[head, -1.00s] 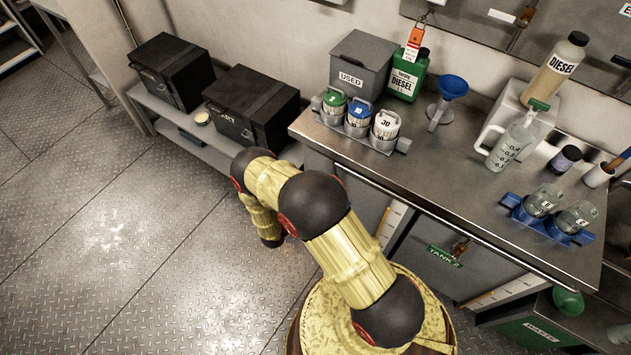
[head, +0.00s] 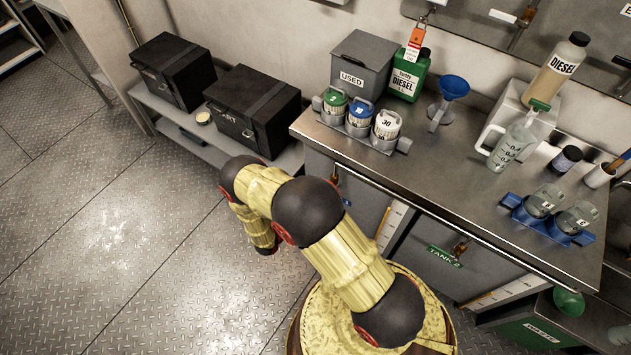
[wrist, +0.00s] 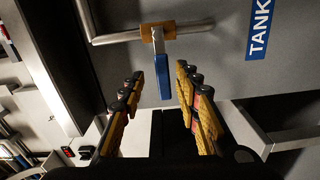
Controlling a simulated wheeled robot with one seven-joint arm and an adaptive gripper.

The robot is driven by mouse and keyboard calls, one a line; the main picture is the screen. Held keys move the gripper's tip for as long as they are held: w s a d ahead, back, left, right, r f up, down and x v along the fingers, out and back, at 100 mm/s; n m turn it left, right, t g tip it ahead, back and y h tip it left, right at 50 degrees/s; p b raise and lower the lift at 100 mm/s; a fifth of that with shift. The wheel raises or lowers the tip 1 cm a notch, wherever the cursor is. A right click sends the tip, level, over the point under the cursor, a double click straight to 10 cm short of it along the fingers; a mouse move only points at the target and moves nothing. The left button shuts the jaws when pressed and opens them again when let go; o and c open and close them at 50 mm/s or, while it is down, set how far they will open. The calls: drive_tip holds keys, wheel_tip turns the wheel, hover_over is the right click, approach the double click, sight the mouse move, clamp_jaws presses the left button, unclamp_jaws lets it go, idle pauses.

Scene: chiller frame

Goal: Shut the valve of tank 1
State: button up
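The valve in the wrist view has a blue lever (wrist: 162,75) hanging from a brass-coloured body (wrist: 158,36) on a grey horizontal pipe (wrist: 112,38). A blue label reading "TANK" (wrist: 260,28) is on the grey panel to the right; its number is cut off. My gripper (wrist: 158,82) is open, with one finger left of the lever and one right of it. The lever lies between the fingertips in the picture; contact does not show. In the head view my arm hides most of this front, and a small blue piece (head: 346,203) shows beside it.
The TANK 2 label (head: 443,256) is green, right of my arm. The steel bench (head: 455,185) above carries bottles, jugs and canisters. Black boxes (head: 253,108) stand on a low shelf at left. The metal floor (head: 130,255) at left is clear.

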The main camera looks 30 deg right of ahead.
drive_tip(key=v, duration=0.8)
drive_tip(key=shift+a, duration=0.2)
drive_tip(key=shift+s, duration=0.1)
